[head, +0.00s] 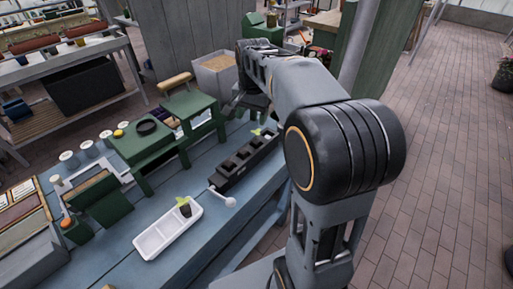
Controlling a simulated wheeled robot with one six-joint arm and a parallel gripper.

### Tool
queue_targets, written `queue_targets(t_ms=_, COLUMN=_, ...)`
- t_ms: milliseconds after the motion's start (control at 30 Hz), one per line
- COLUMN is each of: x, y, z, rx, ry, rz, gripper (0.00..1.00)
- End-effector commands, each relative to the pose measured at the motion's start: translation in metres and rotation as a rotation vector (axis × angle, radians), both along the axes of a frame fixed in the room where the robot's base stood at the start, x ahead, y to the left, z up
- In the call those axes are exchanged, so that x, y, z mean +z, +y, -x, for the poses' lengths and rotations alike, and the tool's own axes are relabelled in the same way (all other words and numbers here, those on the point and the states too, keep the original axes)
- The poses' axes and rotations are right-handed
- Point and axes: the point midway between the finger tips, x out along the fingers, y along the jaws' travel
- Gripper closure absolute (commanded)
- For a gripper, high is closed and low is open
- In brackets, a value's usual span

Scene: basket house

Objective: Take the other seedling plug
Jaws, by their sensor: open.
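A seedling (257,132) with small green leaves stands at the far end of a long black plug tray (236,172) on the blue bench. Its plug, if any, is hidden in the tray. Another seedling plug (184,208), dark with green leaves, sits in the far compartment of a white divided tray (157,242) nearer to me. My gripper (249,110) points down at the far end of the black tray, above and close to the seedling there. It is open, and I see nothing held. My arm hides part of the bench behind it, and the fingertips are small and hard to make out.
A green stand (190,103) with a black ring is left of the black tray. A white ball-ended handle (229,202) lies between the trays. White cups (68,158) line the bench's left side. A box of tan grain (216,68) stands behind. The floor at right is clear.

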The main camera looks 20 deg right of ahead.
Motion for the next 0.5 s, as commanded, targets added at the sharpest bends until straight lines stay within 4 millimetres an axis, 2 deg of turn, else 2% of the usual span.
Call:
queue_targets(t_ms=33, x=-0.009, y=-0.008, z=-0.015, rx=-0.065, ry=0.021, rz=-0.007, gripper=0.37)
queue_targets(t_ms=200, x=-0.018, y=-0.03, z=-0.046, rx=-0.248, ry=0.066, rz=-0.022, gripper=0.37)
queue_targets(t_ms=367, x=-0.032, y=-0.04, z=-0.057, rx=-0.328, ry=0.088, rz=-0.027, gripper=0.37)
queue_targets(t_ms=500, x=-0.057, y=-0.043, z=-0.059, rx=-0.345, ry=0.092, rz=-0.028, gripper=0.37)
